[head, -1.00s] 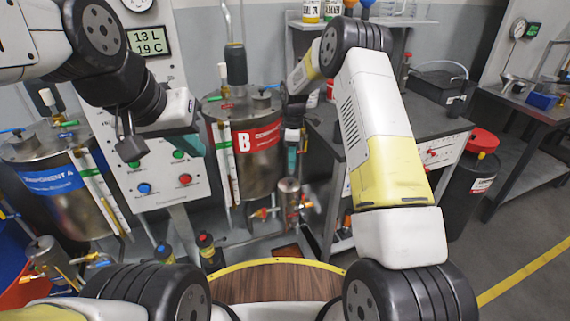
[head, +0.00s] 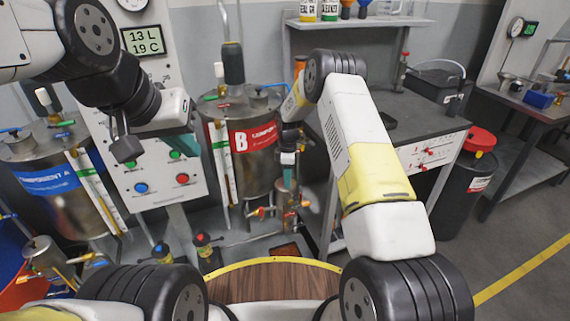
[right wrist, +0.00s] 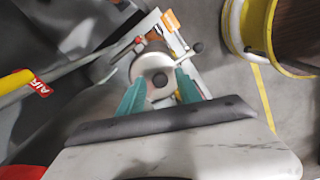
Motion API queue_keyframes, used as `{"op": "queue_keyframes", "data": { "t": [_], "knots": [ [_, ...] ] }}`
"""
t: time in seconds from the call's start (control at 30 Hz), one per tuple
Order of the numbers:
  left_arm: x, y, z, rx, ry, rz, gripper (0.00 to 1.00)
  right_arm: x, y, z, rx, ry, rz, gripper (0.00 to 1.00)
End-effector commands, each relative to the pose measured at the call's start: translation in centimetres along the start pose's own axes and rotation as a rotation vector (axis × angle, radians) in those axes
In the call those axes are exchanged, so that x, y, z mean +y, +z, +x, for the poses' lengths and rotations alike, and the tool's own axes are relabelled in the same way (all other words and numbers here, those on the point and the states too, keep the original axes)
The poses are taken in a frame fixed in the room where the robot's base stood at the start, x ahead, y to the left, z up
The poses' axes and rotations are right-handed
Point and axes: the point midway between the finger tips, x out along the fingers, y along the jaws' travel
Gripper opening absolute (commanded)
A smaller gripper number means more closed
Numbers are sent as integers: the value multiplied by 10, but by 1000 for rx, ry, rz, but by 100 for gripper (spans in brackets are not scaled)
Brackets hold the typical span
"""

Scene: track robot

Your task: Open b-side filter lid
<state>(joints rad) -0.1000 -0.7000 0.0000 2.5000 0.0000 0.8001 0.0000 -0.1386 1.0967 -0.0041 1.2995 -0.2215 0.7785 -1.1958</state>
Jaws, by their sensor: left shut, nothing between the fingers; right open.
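The b-side filter (head: 285,215) is a small metal canister with red-handled valves, low in front of the tank marked B (head: 252,150). In the right wrist view its round metal lid (right wrist: 150,66), with a dark knob in the middle, lies between the teal fingertips. My right gripper (head: 288,180) points down just above the filter, open. It also shows in the right wrist view (right wrist: 160,88), one finger on each side of the knob; I cannot tell whether they touch it. My left gripper (head: 126,149) is shut and empty in front of the control panel.
The blue-labelled tank (head: 55,185) stands at the left, beside the control panel (head: 160,185). A grey workbench (head: 400,128) stands right of tank B, close to my right arm. A black bin with a red lid (head: 465,180) is further right. Open floor lies at lower right.

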Motion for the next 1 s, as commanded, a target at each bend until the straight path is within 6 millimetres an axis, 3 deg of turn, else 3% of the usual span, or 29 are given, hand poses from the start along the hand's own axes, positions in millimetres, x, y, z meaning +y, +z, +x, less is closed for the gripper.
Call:
{"op": "queue_keyframes", "data": {
  "t": [0.03,0.2,0.27,1.0],
  "knots": [
    [0,0,0,0,0,0,0,0,0,0,0,0,0,41],
    [0,0,0,0,0,0,0,0,0,0,0,0,0,8],
    [0,0,0,0,0,0,0,0,0,0,0,0,1,0],
    [0,0,0,0,0,0,0,0,0,-1,0,1,1,0]
  ]
}}
